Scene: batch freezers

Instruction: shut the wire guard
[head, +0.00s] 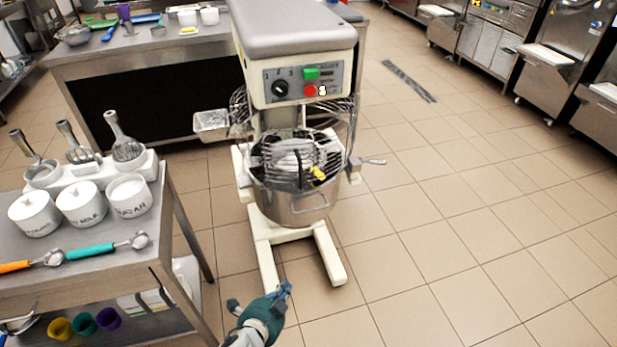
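A planetary mixer (296,45) stands on the floor in the middle of the head view. Its wire guard (347,118) is a cage of thin metal bars around the space above the steel bowl (292,207). Bars show on both sides below the mixer head, and the exact position of the guard's front part is hard to tell. A small yellow piece (318,173) shows at the front of the bowl. My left gripper (284,290) is low in front of the mixer's feet, apart from the guard. Its fingers are too small to read. My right gripper is not in view.
A steel table (168,230) with labelled white canisters (82,203), scoops and attachments stands close on the left. A workbench (110,62) is behind the mixer. Machines line the far right. The tiled floor to the right is clear.

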